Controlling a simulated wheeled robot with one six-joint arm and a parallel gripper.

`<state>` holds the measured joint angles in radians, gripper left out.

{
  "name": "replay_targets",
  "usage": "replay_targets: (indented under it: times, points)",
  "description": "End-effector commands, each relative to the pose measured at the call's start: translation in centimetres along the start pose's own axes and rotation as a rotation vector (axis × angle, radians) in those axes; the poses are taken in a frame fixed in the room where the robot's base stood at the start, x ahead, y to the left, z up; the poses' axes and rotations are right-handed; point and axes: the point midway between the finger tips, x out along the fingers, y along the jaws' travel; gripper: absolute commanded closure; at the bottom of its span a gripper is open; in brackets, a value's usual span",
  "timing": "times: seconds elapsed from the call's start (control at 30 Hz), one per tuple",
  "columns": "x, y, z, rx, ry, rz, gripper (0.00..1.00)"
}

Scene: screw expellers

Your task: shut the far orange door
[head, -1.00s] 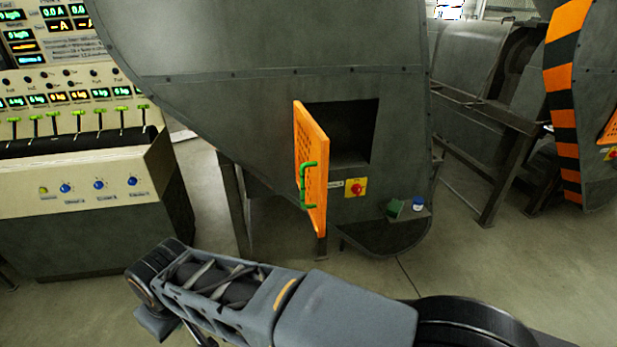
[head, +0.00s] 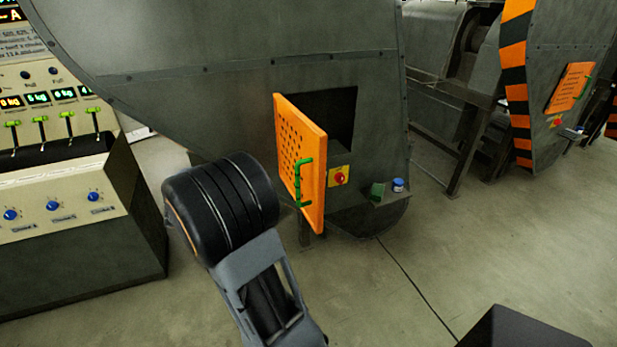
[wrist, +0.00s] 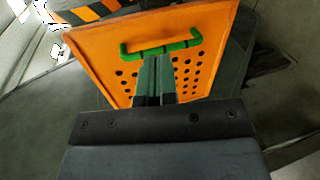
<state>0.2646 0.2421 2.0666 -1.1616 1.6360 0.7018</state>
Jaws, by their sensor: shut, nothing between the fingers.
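The farther orange door (head: 571,88), with a green handle, is on the striped machine at right in the head view. It looks flat against the housing, with no dark opening visible. The nearer orange door (head: 313,150) is swung open beside a dark square opening (head: 335,112), its green handle (head: 303,182) facing me. My gripper is out of sight in the head view. In the wrist view my gripper (wrist: 154,60) is shut and empty, its tips just below the green handle (wrist: 160,48) of an orange door (wrist: 200,30). I cannot tell whether they touch, or which door this is.
A control console (head: 70,215) stands at left. Grey floor (head: 480,240) is clear at right.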

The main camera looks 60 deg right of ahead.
Motion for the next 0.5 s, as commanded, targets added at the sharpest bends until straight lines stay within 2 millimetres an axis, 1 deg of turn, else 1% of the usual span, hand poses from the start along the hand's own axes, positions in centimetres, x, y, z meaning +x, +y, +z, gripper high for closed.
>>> replay_targets:
  times: [0.03,0.1,0.2,0.37,0.5]
  points:
    - [0.5,0.4,-0.9,0.019,-0.009,0.069,1.00]
    - [0.8,0.9,-1.8,0.048,-0.012,0.150,1.00]
    - [1.2,1.5,-2.7,0.077,-0.008,0.222,1.00]
    - [2.8,2.2,-3.0,0.092,-0.006,0.257,1.00]
    - [5.2,2.9,-2.9,0.092,-0.006,0.256,1.00]
